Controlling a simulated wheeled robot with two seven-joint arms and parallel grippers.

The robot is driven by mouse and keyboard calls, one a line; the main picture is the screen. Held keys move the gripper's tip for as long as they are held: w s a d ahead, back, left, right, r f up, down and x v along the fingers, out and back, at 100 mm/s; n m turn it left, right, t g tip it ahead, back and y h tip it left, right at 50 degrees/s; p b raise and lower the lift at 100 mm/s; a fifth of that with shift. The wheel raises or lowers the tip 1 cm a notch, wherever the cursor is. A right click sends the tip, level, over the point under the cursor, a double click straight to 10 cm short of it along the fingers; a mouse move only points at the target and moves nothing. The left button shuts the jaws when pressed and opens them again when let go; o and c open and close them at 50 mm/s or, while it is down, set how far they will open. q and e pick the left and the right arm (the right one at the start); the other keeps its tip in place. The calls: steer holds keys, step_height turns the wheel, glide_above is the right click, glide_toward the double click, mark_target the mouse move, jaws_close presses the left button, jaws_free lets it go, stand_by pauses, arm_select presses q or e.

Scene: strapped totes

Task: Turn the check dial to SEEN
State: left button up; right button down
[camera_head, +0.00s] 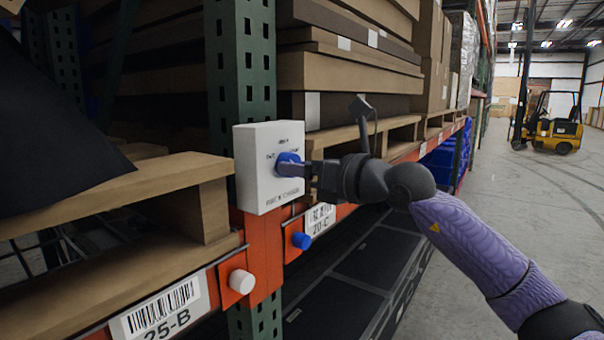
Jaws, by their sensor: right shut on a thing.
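The check dial is a blue knob (289,160) on the front of a white box (258,190) fixed to the green rack post. Small dark lettering is printed on the box around the knob, too small to read surely. My right gripper (292,169) reaches in from the right and is shut on the blue knob. Its fingers cover part of the knob, so I cannot tell which mark the dial points to. My left gripper is not in view.
Below the box, a white knob (241,281) and a smaller blue knob (301,241) stick out from the orange rack beam. Wooden pallets (120,197) and stacked brown boards (345,75) flank the post. The aisle at the right is clear up to a yellow forklift (556,125).

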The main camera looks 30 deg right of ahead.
steer(key=shift+r+m+b, duration=0.15)
steer(key=shift+m+b, duration=0.2)
steer(key=shift+m, duration=4.05)
steer(key=shift+g, duration=0.3)
steer(key=shift+c, duration=0.5)
jaws_free()
